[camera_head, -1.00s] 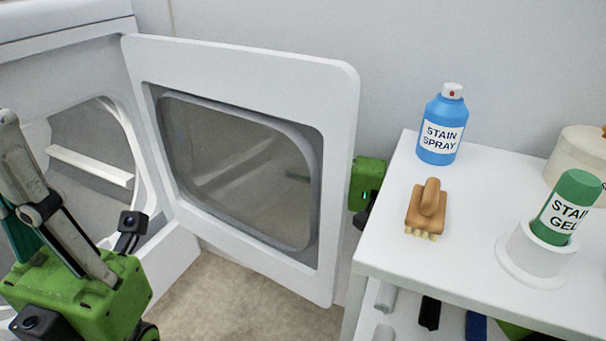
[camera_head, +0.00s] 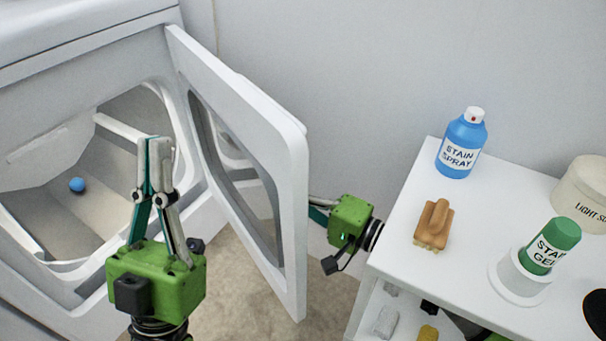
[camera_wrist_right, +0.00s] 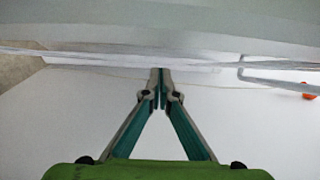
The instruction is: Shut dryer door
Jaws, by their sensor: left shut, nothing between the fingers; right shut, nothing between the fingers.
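The white dryer (camera_head: 60,60) stands at the left in the head view with its opening uncovered. Its door (camera_head: 293,200), with a grey window (camera_head: 235,165), stands ajar, hinged at the back of the opening. My left gripper (camera_head: 153,145) is shut and empty, pointing up in front of the opening, left of the door. My right gripper (camera_head: 318,208) is behind the door's outer side; its fingertips are partly hidden by the door in the head view. In the right wrist view its fingers (camera_wrist_right: 160,75) are shut and empty, close to a pale surface; contact is unclear.
A small blue ball (camera_head: 77,185) lies inside the drum. A white shelf (camera_head: 400,240) at the right holds a stain spray can (camera_head: 462,145), a wooden brush (camera_head: 434,222), a green stain gel (camera_head: 553,245) and a round box (camera_head: 585,190). Floor shows below the door.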

